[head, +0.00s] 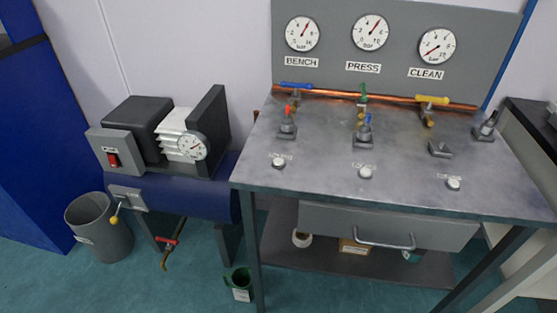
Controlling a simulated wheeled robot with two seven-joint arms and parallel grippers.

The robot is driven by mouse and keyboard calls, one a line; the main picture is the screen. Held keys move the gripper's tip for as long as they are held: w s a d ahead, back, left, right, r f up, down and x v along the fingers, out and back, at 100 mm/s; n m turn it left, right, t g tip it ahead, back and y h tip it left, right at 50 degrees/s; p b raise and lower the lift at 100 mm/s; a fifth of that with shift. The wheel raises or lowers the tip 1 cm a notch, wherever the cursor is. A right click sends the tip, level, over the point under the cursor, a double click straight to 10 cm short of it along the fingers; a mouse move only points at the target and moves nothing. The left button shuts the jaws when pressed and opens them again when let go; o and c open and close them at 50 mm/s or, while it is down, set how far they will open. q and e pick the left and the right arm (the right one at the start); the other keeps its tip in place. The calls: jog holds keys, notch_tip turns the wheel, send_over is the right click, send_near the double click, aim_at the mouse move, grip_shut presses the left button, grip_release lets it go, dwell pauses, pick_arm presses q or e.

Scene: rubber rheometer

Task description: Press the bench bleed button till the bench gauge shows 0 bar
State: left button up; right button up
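The round white bench gauge (302,34) is on the grey upright panel, at the left of three gauges, above a BENCH label (301,60). Its needle points up and slightly right, clearly off the low end; the exact figure is too small to read. Three pale round buttons stand along the front of the metal table. The left button (278,162) is in line below the bench gauge and has a small label behind it, too small to read. Nothing touches it. Neither of my grippers is in the head view.
The PRESS gauge (370,32) and CLEAN gauge (437,44) are to the right. The middle button (366,172) and right button (454,183) share the table (325,165). Fittings stand behind the buttons. A compressor (180,200) is at left. The front tabletop is otherwise clear.

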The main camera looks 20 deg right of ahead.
grip_shut()
dwell(1.6)
